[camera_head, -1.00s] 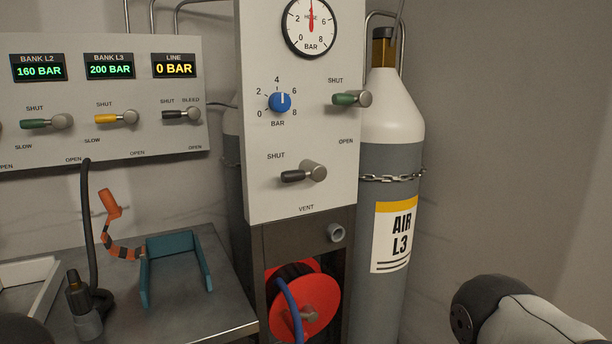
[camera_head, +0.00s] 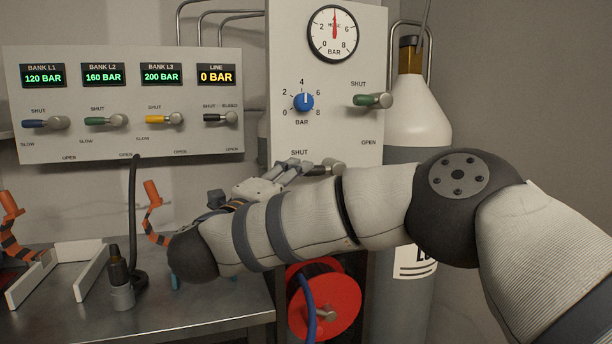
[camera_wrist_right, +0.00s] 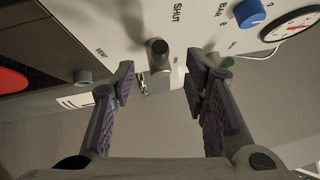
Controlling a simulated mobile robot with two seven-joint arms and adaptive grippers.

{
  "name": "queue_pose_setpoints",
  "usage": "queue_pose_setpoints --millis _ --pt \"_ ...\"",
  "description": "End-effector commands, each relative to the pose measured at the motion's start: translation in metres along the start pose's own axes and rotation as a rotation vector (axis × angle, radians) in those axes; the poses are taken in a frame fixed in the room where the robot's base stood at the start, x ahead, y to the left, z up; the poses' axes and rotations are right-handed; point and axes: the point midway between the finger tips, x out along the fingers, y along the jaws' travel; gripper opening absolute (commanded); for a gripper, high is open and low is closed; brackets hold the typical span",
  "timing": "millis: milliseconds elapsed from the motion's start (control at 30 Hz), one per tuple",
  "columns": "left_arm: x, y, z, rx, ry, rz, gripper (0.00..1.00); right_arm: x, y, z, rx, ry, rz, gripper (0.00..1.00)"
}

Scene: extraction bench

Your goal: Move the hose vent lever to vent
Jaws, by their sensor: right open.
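My right gripper (camera_head: 298,168) is open in front of the panel. In the right wrist view its fingertips (camera_wrist_right: 160,82) stand apart on either side of the hub, with nothing visibly gripped. Contact with the lever cannot be told. My left gripper is out of view.
On the same panel are a blue knob (camera_head: 303,102), a gauge (camera_head: 333,34) and a green lever (camera_head: 372,101). A red reel (camera_head: 335,306) is below, and a grey cylinder (camera_head: 420,120) stands right. The bench (camera_head: 215,310) holds trays and orange-handled items.

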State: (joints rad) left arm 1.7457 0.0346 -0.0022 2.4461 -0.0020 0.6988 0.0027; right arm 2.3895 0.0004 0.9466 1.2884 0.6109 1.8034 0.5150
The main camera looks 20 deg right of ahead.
Motion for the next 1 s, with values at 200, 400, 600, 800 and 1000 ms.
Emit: queue_pose_setpoints --millis 200,400,600,800,1000 --pt "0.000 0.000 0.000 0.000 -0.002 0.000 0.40 0.051 0.001 -0.001 -0.001 0.001 -0.002 0.41" --pt "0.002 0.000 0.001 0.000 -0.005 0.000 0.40 0.072 0.001 0.001 -0.003 -0.003 0.000 0.41" --pt "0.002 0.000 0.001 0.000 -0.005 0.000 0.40 0.073 0.001 0.001 -0.004 -0.004 -0.001 0.41" --pt "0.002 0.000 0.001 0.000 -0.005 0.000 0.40 0.073 0.001 0.001 -0.004 -0.004 -0.001 0.07" --pt "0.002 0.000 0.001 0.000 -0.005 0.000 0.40 0.073 0.001 0.001 -0.005 -0.005 -0.002 0.00"
